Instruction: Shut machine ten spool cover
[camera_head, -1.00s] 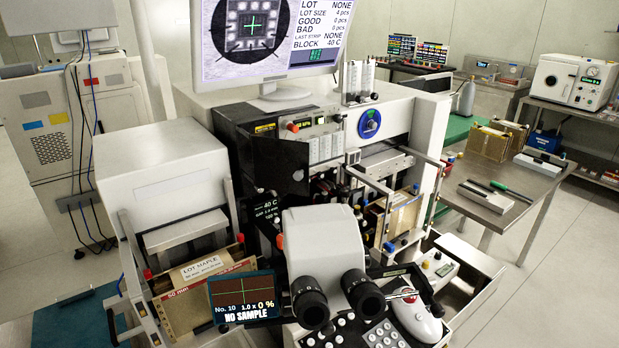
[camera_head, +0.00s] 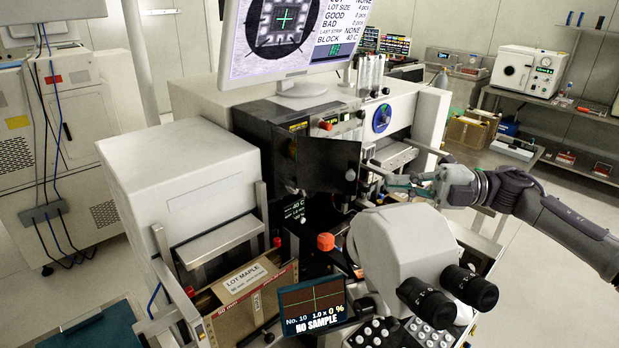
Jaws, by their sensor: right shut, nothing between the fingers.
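Machine No. 10 is the bonder in the middle, with its number on the small NO SAMPLE screen (camera_head: 313,307). Its spool cover looks to be the dark flat panel (camera_head: 326,162) on the black front housing. The panel stands swung out, with a small knob near its right edge. My right gripper (camera_head: 372,180) comes in from the right and is shut and empty. Its fingertips are just right of the panel's free edge in the picture; I cannot tell whether they touch it. My left gripper is not in view.
The white microscope head (camera_head: 405,250) with black eyepieces stands in front, below my right gripper. A monitor (camera_head: 293,40) is above the housing. A LOT MAPLE magazine (camera_head: 240,285) sits at the front left. A white box-shaped housing (camera_head: 185,170) is on the left.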

